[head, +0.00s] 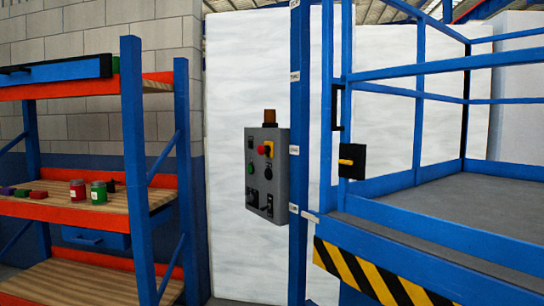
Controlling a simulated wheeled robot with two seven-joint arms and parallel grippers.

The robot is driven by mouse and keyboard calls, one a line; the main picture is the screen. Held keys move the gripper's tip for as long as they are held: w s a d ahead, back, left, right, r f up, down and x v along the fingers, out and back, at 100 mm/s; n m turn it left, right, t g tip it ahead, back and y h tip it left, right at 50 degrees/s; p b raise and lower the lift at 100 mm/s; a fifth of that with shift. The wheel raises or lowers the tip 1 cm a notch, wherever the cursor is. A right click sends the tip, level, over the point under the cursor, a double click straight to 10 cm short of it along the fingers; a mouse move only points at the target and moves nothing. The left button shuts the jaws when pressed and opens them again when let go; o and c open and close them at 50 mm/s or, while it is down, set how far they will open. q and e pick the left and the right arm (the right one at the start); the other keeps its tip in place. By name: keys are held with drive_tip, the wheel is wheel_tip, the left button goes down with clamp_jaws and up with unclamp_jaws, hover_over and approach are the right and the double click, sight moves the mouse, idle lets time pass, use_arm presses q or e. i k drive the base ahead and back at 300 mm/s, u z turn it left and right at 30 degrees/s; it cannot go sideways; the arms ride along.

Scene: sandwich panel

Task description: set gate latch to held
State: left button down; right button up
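The gate latch (357,171) is a black block with a short yellow handle (346,161), on a blue post of the railed platform in the head view, right of centre. The yellow handle lies about level and points left. A black upright handle or bracket (338,108) is on the blue frame above it. I see no label that tells the latch's setting. Neither of my grippers is in view.
A grey control box (266,174) with buttons and an amber beacon (269,118) hangs left of the blue post (298,180). A blue and orange shelf (132,130) stands at left. A striped platform edge (372,280) is at lower right.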

sight(348, 162)
drive_tip(key=u, duration=0.3)
drive_tip(key=i, duration=0.95)
drive_tip(key=z, duration=0.7)
drive_tip(key=i, duration=0.7)
drive_tip(key=z, duration=0.6)
